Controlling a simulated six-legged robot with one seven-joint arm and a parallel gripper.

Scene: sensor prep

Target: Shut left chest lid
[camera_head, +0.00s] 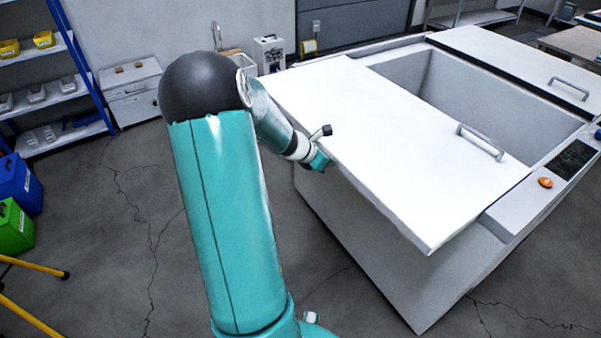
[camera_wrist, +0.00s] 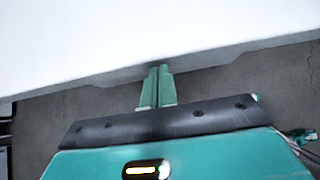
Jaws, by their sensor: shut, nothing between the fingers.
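The left chest lid (camera_head: 365,130) is a flat white panel on top of the chest (camera_head: 400,275). It sits shifted to the left and overhangs the chest's left side. A grey bar handle (camera_head: 480,142) is near its right front corner. Right of the lid, the chest's grey interior (camera_head: 475,95) lies open. My gripper (camera_head: 325,162) is at the lid's left edge, about midway along it. In the wrist view, my gripper's shut green fingers (camera_wrist: 158,70) point at the lid's edge (camera_wrist: 150,40), with tips at or very near it; contact is unclear.
The right lid (camera_head: 520,60), with its own handle, covers the chest's far right part. An orange button (camera_head: 545,182) and dark panel are on the front rim. Shelves (camera_head: 45,95) and blue and green bins stand at left.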

